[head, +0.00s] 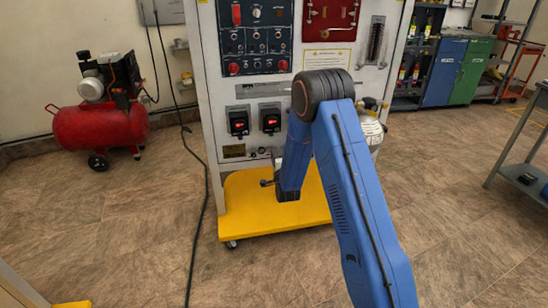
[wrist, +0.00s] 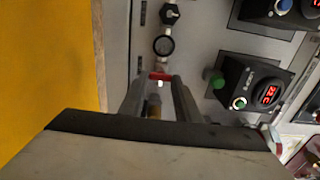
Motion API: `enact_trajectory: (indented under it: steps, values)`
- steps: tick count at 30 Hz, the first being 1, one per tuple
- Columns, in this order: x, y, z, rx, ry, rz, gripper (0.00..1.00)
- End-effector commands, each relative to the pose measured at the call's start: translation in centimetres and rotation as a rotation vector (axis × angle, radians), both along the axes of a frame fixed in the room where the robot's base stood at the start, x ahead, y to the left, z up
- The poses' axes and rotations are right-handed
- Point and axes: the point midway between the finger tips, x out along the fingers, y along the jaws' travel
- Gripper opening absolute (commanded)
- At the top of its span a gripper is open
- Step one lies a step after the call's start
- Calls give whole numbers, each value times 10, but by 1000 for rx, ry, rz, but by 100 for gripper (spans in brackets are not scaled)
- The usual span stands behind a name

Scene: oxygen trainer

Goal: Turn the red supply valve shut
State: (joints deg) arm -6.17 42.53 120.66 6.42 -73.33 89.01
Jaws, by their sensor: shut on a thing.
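The red supply valve (wrist: 160,76) shows in the wrist view as a small red handle on the grey panel. My gripper (wrist: 159,86) reaches toward the panel, with one finger on each side of the red handle, and it is shut on it. Part of the handle and the valve body is hidden by the fingers. In the head view my blue arm covers the valve and the fingertips, low on the front of the panel.
A round gauge (wrist: 164,45) and a black knob (wrist: 170,14) sit near the valve. A controller (wrist: 250,88) with red digits is beside it. In the head view, a yellow base (head: 240,205) juts out below the panel, and a red compressor (head: 98,125) stands left.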

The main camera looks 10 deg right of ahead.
Motion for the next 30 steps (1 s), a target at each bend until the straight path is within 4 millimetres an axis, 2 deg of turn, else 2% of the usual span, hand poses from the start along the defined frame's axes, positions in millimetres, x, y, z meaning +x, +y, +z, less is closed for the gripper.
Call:
enact_trajectory:
  steps: [8, 9, 11, 12, 23, 26, 30]
  values:
    - [-1, -1, -2, 1, 4, -2, 7]
    - [-1, -1, -2, 1, 4, -2, 32]
    - [-1, -1, -2, 1, 4, -1, 46]
    - [-1, -1, -2, 0, 3, -1, 48]
    - [-5, 0, -1, 0, 1, -1, 48]
    - [-15, 0, -1, 0, 2, 0, 48]
    - [-39, 0, -1, -1, 4, 0, 48]
